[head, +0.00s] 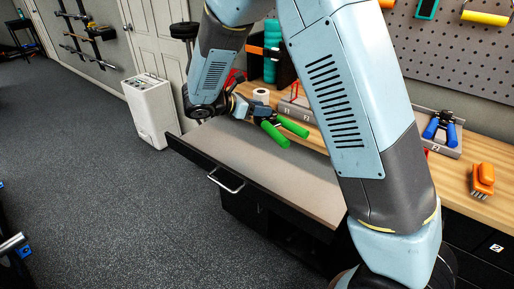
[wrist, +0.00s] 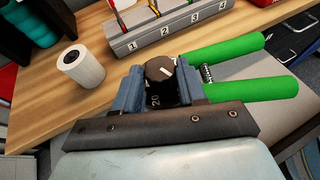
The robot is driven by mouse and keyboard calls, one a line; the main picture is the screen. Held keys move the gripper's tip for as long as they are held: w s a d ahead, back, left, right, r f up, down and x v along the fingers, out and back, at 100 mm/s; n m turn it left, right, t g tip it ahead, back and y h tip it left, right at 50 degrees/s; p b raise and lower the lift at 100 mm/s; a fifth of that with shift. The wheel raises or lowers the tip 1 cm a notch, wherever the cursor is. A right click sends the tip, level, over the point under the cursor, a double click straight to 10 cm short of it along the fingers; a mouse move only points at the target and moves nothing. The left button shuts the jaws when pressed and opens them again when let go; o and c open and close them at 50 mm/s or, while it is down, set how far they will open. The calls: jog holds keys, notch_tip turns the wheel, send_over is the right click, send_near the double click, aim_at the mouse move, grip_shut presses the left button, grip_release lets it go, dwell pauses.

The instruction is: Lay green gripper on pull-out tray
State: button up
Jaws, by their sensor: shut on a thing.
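The green gripper is a hand exerciser with two green handles (head: 285,131), a coil spring and a dark dial, which also shows in the wrist view (wrist: 240,88). My gripper (head: 258,110) is shut on its dial end, with the jaws on both sides of the dial in the wrist view (wrist: 160,88). The handles stick out to the right. In the head view it appears over the back part of the pull-out tray (head: 285,172), a grey-beige surface with a black front and a metal handle. The height above the tray is hard to tell. My arm hides the tray's right part.
A wooden bench (head: 455,185) runs behind the tray. On it are a white roll (wrist: 82,66), a numbered grey stand (wrist: 165,30), a stand with a blue hand gripper (head: 440,130) and an orange object (head: 483,180). The tray's visible surface is clear.

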jog(key=shift+w+a, duration=0.1)
jog(key=shift+a, duration=0.05)
jog(key=shift+w+f, duration=0.1)
jog(key=shift+f, duration=0.25)
jog(key=shift+g, duration=0.3)
notch_tip(320, 180, down, 13)
jog(key=shift+r, duration=0.1)
jog(key=d, duration=0.1)
jog(key=w+d, duration=0.2)
jog(key=d, duration=0.1)
jog(key=shift+a+f, duration=0.1)
jog(key=shift+f, duration=0.65)
jog(key=o, duration=1.2)
jog(key=shift+f, duration=0.1)
jog(key=shift+c, duration=0.2)
